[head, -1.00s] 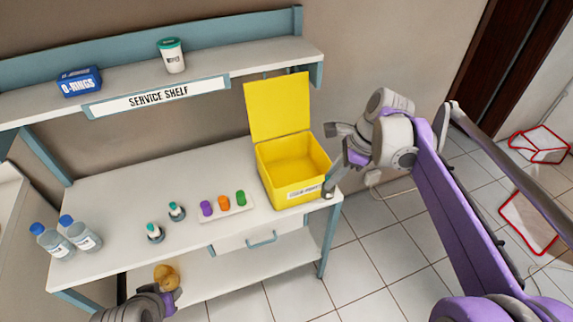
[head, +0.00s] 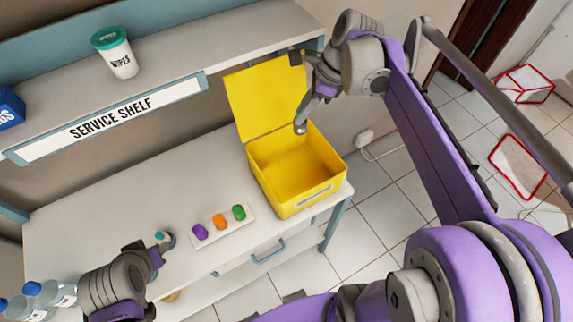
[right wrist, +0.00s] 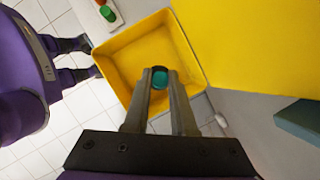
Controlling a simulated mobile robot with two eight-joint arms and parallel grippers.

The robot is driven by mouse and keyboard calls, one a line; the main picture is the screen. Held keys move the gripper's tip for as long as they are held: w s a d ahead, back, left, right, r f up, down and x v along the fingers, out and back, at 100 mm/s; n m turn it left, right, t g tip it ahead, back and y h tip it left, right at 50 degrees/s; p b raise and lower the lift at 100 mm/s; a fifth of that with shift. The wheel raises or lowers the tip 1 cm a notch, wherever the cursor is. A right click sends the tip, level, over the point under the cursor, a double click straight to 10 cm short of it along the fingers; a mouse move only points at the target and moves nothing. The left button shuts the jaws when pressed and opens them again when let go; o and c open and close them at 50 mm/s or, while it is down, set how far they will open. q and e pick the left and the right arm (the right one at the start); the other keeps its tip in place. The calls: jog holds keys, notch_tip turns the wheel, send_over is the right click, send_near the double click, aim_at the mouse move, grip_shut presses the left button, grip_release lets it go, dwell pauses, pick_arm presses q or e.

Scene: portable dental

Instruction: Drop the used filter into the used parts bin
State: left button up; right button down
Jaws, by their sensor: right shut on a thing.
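The used parts bin is a yellow open box (head: 297,172) at the right end of the bench, its lid (head: 262,98) raised at the back. My right gripper (head: 300,127) is over the rear part of the bin opening. In the right wrist view its fingers (right wrist: 160,82) are shut on a small teal-ended cylinder, which I take as the used filter (right wrist: 160,77), with the bin (right wrist: 128,48) behind it.
A white tray (head: 222,235) holds purple, orange and green parts left of the bin. A teal-topped item (head: 166,238) stands beside my left gripper. Bottles (head: 48,292) are at far left. The service shelf (head: 112,117) overhangs the back, holding a wipes tub (head: 115,52).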

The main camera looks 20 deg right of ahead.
aim_at(306, 120)
jog(key=shift+s+f, duration=0.2)
jog(key=shift+f, duration=0.4)
jog(key=shift+f+b, duration=1.25)
jog(key=shift+f, duration=0.85)
pick_arm(q)
jog(key=f, duration=0.1)
jog(key=s+f, duration=0.2)
jog(key=f, duration=0.1)
pick_arm(e)
jog(key=shift+w, duration=0.1)
pick_arm(q)
jog(key=shift+w, duration=0.1)
pick_arm(e)
jog(key=c, duration=0.7)
grip_release()
jog(key=shift+o, duration=0.2)
pick_arm(q)
jog(key=shift+w+r, duration=0.1)
jog(key=shift+r, duration=0.2)
pick_arm(e)
jog(key=v, duration=1.1)
jog(key=shift+f, duration=0.1)
